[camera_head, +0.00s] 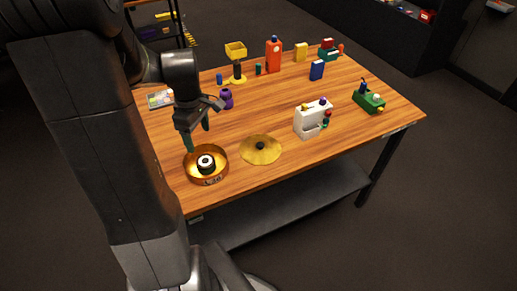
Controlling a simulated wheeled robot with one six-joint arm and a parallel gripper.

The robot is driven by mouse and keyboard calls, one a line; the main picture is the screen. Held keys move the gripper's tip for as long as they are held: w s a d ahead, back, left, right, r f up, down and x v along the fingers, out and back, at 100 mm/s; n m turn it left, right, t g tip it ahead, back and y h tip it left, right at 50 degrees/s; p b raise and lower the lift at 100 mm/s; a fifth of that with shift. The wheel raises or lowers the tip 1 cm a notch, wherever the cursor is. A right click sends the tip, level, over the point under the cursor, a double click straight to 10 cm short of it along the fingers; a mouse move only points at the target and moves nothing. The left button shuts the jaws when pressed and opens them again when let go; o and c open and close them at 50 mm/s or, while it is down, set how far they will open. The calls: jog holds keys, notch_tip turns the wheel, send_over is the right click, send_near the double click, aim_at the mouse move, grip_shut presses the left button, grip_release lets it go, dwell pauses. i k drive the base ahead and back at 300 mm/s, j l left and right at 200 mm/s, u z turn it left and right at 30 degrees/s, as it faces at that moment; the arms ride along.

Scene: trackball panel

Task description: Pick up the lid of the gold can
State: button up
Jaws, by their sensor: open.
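A round gold can (190,170) stands open near the table's front left edge. A black and white round thing sits inside it. A flat gold disc with a dark knob, which looks like the lid (252,154), lies on the table just right of the can, apart from it. My gripper (198,140) points down above the back part of the can, with dark green fingertips. It is open, left of the lid and higher than it. Nothing shows between its fingers.
A white box-like panel (308,122) stands right of the lid, with small coloured parts on it. A purple piece (227,99) stands behind my gripper. A green block (369,102), orange bottle (273,57) and blue block (317,70) stand farther off. Bare wood surrounds the lid.

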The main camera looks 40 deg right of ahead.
aim_at(257, 150)
jog(key=k+l, duration=0.1)
jog(key=l, duration=0.7)
jog(key=k+l, duration=0.15)
jog(key=l, duration=0.2)
jog(key=k+l+u, duration=0.1)
jog(key=l, duration=0.3)
